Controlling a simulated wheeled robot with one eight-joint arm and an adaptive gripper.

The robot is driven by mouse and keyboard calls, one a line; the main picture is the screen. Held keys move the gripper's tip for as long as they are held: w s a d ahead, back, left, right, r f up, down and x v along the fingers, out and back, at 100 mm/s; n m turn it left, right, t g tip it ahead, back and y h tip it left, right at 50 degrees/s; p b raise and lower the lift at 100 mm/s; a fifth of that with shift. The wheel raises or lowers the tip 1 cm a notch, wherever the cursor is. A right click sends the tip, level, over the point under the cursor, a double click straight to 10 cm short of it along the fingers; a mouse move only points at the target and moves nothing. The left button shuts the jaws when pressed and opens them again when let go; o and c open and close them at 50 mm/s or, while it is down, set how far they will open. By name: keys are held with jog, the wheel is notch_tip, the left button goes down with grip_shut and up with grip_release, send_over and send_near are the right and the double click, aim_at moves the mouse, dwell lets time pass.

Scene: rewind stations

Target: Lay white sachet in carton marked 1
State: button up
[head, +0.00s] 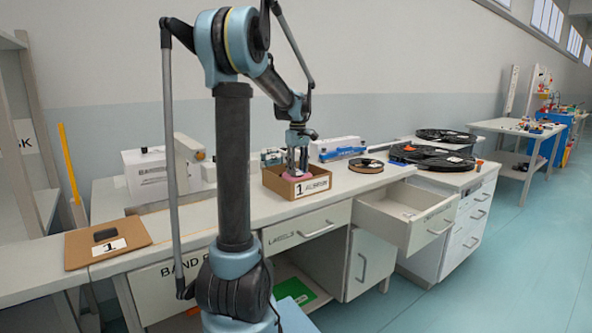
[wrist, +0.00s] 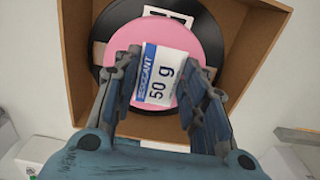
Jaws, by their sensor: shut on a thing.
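The white sachet (wrist: 165,80), printed "DESICCANT 50 g", is between the fingers of my gripper (wrist: 160,72) in the wrist view. My gripper is shut on it. Behind it is a black reel (wrist: 112,32) with a pink centre (wrist: 205,38), lying inside the open carton (wrist: 75,45). In the head view, my gripper (head: 297,168) points down into the carton marked 1 (head: 312,187) on the bench. The sachet cannot be made out there. I cannot tell whether it touches the reel.
A flat cardboard piece (head: 82,250), also marked 1, lies at the left of the bench. A blue and white box (head: 338,148) and a small reel (head: 366,165) are near the carton. An open drawer (head: 410,218) juts out at the right. Larger black reels (head: 432,156) lie beyond.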

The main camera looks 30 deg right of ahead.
aim_at(297, 171)
jog(key=shift+f, duration=0.35)
jog(key=o, duration=1)
jog(key=shift+o, duration=0.2)
notch_tip(297, 171, up, 13)
jog(key=shift+f, duration=0.15)
dwell(0.3)
